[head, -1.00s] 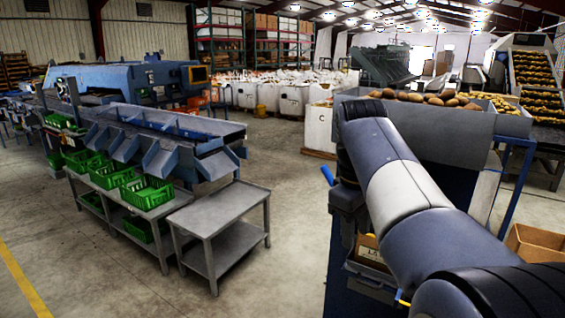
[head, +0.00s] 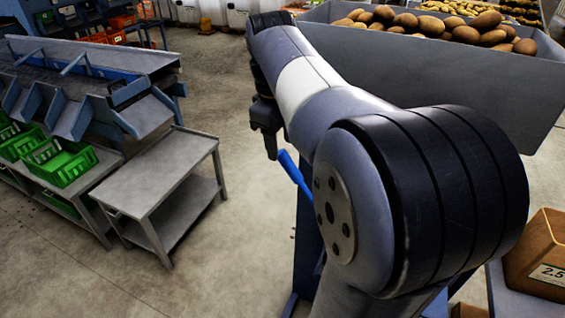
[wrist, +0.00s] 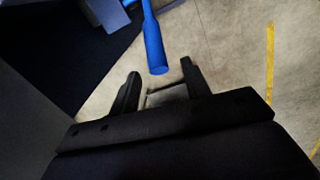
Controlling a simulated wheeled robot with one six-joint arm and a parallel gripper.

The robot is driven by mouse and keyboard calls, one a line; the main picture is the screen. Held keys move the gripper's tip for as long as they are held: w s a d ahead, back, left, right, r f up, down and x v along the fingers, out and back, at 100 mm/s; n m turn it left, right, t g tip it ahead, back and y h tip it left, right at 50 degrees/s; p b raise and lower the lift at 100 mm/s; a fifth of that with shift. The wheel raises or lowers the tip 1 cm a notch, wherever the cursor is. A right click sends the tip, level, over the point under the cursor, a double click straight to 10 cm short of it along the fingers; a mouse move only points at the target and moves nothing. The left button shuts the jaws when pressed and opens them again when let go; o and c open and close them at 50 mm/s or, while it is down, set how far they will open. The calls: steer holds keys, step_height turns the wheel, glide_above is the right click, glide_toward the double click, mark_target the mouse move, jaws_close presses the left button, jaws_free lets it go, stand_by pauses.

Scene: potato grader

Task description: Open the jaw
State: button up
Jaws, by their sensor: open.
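The lower part of the handle is hidden behind my arm in the head view.
A hopper (head: 440,70) full of potatoes (head: 380,17) stands behind my arm at the right. A box marked 2.5 (head: 545,255) is at the right edge. A grey table (head: 165,170) and green crates (head: 62,165) are at the left. Open floor lies between table and arm.

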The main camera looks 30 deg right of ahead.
mark_target(283, 162)
steer(key=f, duration=0.4)
steer(key=d+f, duration=0.1)
steer(key=f, duration=0.1)
steer(key=shift+w+f, duration=0.35)
steer(key=shift+f, duration=0.05)
steer(key=shift+a, duration=0.1)
jaws_close()
